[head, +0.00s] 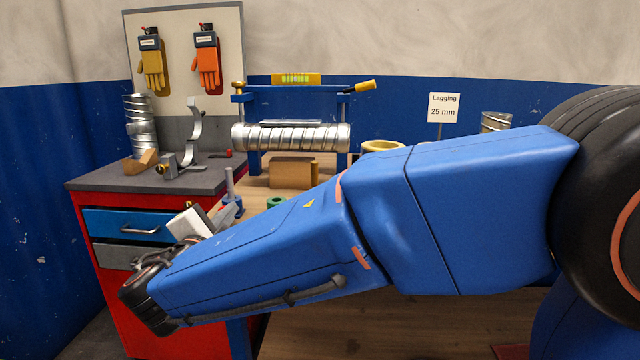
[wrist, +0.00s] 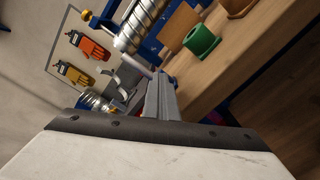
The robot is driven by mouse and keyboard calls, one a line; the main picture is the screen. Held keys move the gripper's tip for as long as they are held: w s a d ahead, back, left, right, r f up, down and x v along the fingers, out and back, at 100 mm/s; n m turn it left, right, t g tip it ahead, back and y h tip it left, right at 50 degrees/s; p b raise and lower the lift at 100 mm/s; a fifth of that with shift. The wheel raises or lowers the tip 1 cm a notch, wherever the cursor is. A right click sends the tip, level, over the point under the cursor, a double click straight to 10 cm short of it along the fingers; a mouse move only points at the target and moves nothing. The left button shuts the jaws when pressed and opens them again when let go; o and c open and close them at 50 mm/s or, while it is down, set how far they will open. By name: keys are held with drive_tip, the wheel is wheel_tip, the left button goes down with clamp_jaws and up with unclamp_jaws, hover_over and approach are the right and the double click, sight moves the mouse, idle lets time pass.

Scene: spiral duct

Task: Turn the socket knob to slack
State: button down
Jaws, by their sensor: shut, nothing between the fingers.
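My gripper (wrist: 160,84) is shut and empty, its grey fingers together in the wrist view. In the head view my gripper (head: 226,212) is partly hidden by my arm, near the bench's front left. Just beyond it stands a blue-based post with a grey rod (head: 230,188). A brass knob (head: 161,171) sits at the foot of a curved grey bracket on the dark worktop. No label tells which is the socket knob.
A red cabinet (head: 150,295) with drawers stands at left, below a board with gloves (head: 207,68). A wooden block (head: 293,172), a yellow ring (head: 382,146) and a green spool (wrist: 201,40) are on the wooden bench. A sign (head: 443,107) stands behind. My arm hides much of the bench.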

drive_tip(key=shift+d+r, duration=0.15)
drive_tip(key=shift+d, duration=0.15)
drive_tip(key=s, duration=0.6)
drive_tip(key=shift+a, duration=0.2)
drive_tip(key=shift+s, duration=0.1)
idle(0.3)
